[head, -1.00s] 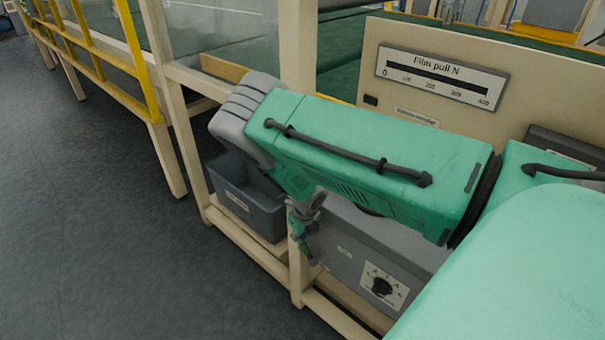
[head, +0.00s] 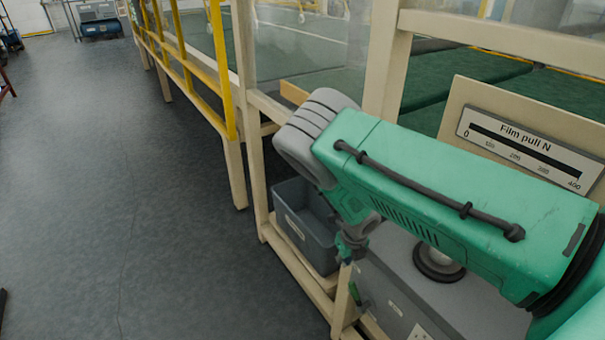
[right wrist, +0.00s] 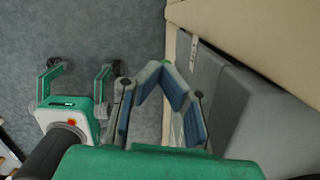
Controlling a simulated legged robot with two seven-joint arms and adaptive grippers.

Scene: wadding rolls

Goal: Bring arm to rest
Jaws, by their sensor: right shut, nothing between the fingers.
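My right arm (head: 450,180) reaches across the head view from the lower right, with its elbow end above a grey bin. My right gripper (head: 357,292) hangs below it beside the frame's post, partly hidden and small. In the right wrist view its fingers (right wrist: 162,66), with blue pads, meet at the tips with nothing between them. My left gripper (right wrist: 82,72) shows at the left of that view with its fingers apart and empty, over the floor. It is not in the head view.
A cream machine frame (head: 255,180) with yellow rails (head: 222,70) runs along the right. The grey bin (head: 305,228) and a grey box (head: 400,290) sit on its low shelf. A "Film pull N" panel (head: 530,150) stands behind my arm. The floor (head: 110,200) at left is clear.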

